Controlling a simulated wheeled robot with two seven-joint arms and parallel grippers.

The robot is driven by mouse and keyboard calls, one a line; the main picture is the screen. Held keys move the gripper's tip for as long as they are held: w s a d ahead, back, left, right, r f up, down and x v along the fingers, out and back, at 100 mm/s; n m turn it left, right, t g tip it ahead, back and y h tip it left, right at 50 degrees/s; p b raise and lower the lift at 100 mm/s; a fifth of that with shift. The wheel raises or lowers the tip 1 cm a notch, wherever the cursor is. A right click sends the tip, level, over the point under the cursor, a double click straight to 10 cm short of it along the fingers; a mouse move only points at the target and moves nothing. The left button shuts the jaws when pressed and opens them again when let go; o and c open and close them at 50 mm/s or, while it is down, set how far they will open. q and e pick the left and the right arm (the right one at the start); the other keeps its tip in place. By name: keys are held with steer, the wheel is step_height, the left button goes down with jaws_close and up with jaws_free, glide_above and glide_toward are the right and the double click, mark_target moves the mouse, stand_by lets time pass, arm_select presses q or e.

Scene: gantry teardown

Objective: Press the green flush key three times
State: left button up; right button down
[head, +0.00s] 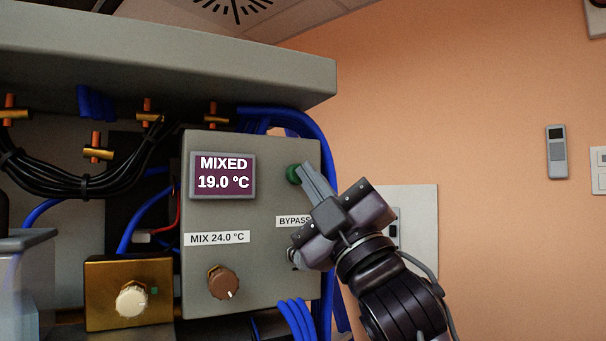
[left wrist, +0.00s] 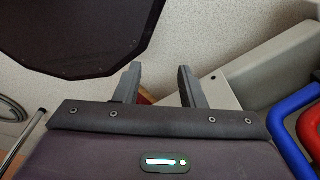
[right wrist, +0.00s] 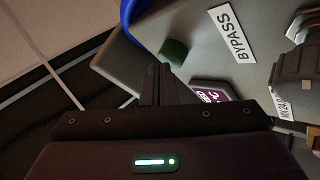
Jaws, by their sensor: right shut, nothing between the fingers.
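The green key (head: 293,174) is a round button on the upper right of the grey control box (head: 264,211). It also shows in the right wrist view (right wrist: 174,51). My right gripper (head: 304,168) is shut and empty, with its fingertips at the key; I cannot tell whether they touch it. In the right wrist view the closed fingers (right wrist: 161,68) point at the key's edge. The display (head: 223,176) reads MIXED 19.0 °C. My left gripper (left wrist: 157,82) is open and empty in the left wrist view, away from the box.
A BYPASS label (head: 293,221) sits below the key, partly hidden by my right gripper. A brown knob (head: 224,282) is lower on the box. Blue hoses (head: 312,128) curve around its top and right side. A grey shelf (head: 180,62) overhangs it.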

arm_select(q)
steer(key=shift+f+b, duration=0.3)
arm_select(e)
steer(key=shift+s+d, duration=0.55)
steer(key=shift+s, duration=0.25)
arm_select(q)
steer(key=shift+f+b, duration=0.4)
arm_select(e)
steer(key=s+d, duration=0.3)
steer(key=s, duration=0.2)
arm_select(q)
steer(key=shift+c, duration=0.3)
jaws_close()
stand_by(1.3)
